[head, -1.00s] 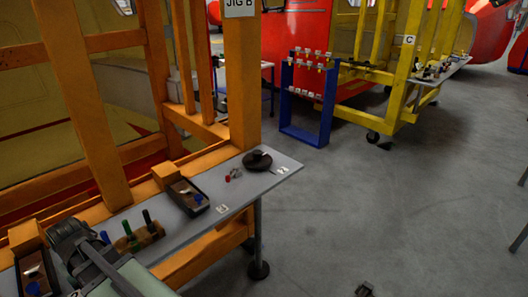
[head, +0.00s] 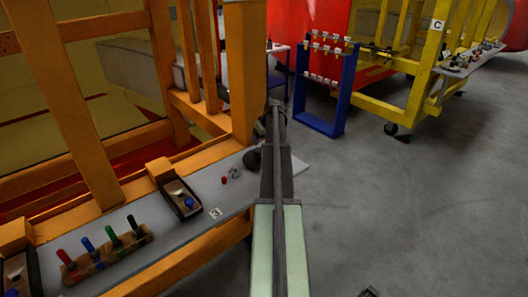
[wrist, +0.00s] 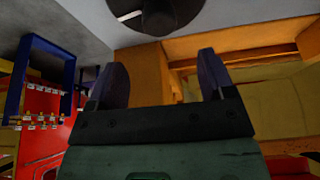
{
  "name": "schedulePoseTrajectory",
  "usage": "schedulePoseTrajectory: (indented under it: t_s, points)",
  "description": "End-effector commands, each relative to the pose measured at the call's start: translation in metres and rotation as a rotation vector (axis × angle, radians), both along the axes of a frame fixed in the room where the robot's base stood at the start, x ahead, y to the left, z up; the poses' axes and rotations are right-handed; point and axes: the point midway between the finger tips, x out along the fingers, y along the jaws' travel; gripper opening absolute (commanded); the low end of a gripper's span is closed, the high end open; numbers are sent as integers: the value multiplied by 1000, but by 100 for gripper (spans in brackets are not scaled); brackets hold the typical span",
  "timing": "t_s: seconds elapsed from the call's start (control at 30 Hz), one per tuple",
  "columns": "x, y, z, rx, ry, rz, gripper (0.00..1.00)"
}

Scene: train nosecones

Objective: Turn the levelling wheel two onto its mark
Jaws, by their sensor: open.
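The levelling wheel, a dark round disc with a raised hub, is at the far end of the grey bench. In the head view only its left edge (head: 252,160) shows beside my arm. In the wrist view the wheel (wrist: 160,14) is cut off by the top edge, with a pale mark on its face. My gripper (wrist: 162,82) is open, its two dark fingers apart with nothing between them. The wheel lies beyond the fingertips, not touching them as far as I can see. My arm hides the bench label 2 in the head view.
The grey bench (head: 235,200) runs along the orange jig (head: 248,70). It carries small red and silver parts (head: 228,177), a dark tray (head: 180,195), and a holder with several coloured handles (head: 105,258). A blue rack (head: 345,95) stands beyond.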

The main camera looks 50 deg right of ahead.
Motion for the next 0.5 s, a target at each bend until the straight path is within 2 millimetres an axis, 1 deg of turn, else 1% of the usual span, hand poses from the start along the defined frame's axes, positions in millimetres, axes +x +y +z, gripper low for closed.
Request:
schedulePoseTrajectory:
  t_s: [0.03, 0.3, 0.4, 0.5]
  points:
    - [3, -1, -15, 0, 0, 0, 76]
    - [26, -9, -77, 0, 0, -1, 76]
    - [33, -11, -91, 0, 0, -1, 76]
    - [36, -11, -95, 0, 0, -1, 76]
